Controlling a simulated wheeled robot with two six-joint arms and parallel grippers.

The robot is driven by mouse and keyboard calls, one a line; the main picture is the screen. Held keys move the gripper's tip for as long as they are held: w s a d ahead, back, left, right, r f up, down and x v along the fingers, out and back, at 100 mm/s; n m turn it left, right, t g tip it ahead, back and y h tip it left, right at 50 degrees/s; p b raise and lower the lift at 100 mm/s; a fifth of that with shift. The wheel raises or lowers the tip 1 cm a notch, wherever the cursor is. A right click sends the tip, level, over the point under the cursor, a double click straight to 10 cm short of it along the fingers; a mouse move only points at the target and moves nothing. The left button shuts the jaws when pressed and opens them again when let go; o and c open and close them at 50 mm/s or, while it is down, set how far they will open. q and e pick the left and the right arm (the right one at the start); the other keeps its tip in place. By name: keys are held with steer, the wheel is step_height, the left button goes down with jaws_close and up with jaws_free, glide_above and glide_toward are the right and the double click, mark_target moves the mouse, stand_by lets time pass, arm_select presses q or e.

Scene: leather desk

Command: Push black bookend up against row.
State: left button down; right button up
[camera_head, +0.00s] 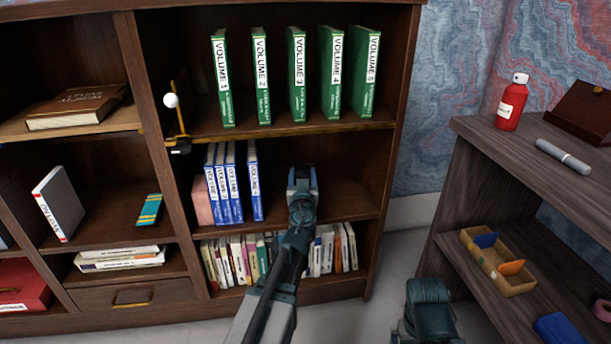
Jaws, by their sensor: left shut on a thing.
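A row of blue volumes (226,183) stands upright on the middle shelf, with a pinkish block (202,204) at its left end. One blue volume (255,181) stands at the right, with a small gap between it and the others. My left gripper (302,177) reaches into this shelf to the right of that volume, with clear space between them. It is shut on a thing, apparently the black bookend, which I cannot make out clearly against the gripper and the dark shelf.
Green volumes (297,78) stand on the shelf above. Mixed books (240,260) fill the shelf below, partly behind my left arm. A lamp with a white globe (171,100) stands at the upper shelf's left. A side desk (520,140) is at the right.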

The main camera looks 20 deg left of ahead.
arm_select(q)
steer(key=shift+s+a, duration=0.2)
steer(key=shift+a, duration=0.1)
steer(key=shift+s+a, duration=0.25)
steer(key=shift+a, duration=0.15)
steer(key=shift+s+a, duration=0.1)
steer(key=shift+a, duration=0.05)
steer(key=shift+s+a, duration=0.45)
steer(key=shift+a, duration=0.15)
steer(key=shift+s+a, duration=0.1)
steer(key=shift+a, duration=0.1)
steer(key=shift+s+a, duration=0.3)
steer(key=shift+a, duration=0.1)
steer(key=shift+s+a, duration=0.1)
steer(key=shift+a, duration=0.1)
steer(key=shift+s+a, duration=0.25)
steer(key=shift+a, duration=0.15)
steer(key=shift+s+a, duration=0.15)
steer(key=shift+a, duration=0.05)
